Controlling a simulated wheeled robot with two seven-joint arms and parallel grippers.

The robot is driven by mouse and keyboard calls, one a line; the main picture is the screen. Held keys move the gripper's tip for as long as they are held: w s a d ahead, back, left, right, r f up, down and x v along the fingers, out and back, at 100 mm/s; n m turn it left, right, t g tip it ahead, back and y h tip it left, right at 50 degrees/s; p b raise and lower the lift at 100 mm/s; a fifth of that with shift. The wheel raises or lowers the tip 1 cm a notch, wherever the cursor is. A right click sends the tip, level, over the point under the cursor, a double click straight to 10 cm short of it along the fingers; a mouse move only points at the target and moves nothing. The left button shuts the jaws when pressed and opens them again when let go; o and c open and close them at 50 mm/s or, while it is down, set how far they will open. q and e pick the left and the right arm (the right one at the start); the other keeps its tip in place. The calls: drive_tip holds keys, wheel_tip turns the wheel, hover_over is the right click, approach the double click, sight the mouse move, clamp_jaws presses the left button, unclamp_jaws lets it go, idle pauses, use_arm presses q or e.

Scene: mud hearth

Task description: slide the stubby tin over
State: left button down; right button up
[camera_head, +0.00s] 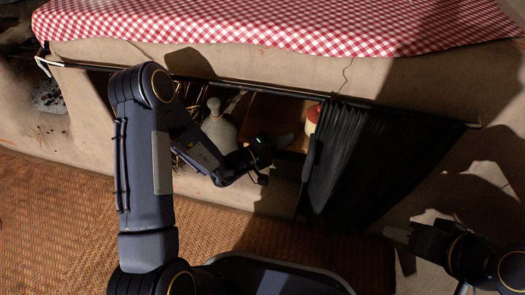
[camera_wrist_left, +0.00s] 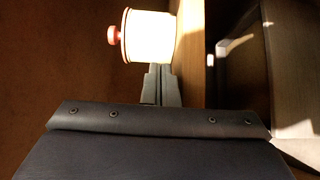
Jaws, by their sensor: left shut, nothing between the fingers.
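The stubby tin is white with a red rim and a red knob on its lid. In the left wrist view the tin (camera_wrist_left: 150,38) is at the top, just beyond my fingertips. In the head view the tin (camera_head: 312,115) shows in part at the curtain's left edge; the curtain hides the rest. My left gripper (camera_head: 290,140) reaches into the niche under the counter, left of the tin. Its fingers (camera_wrist_left: 160,72) are together with nothing between them; I cannot tell whether they touch the tin. My right gripper (camera_head: 398,235) is at the lower right, its opening unclear.
A dark pleated curtain (camera_head: 360,165) hangs from a rod (camera_head: 400,110) over the niche's right part. A grey bottle (camera_head: 219,130) stands left of the wooden board (camera_head: 268,112). A red checked cloth (camera_head: 280,25) covers the counter. Woven matting (camera_head: 60,220) covers the floor.

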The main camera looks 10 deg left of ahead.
use_arm(q)
drive_tip(key=p+v, duration=0.1)
drive_tip(key=v, duration=0.6)
drive_tip(key=shift+s+a+p, duration=0.15)
drive_tip(key=shift+a+p, duration=0.2)
drive_tip(key=shift+p, duration=0.05)
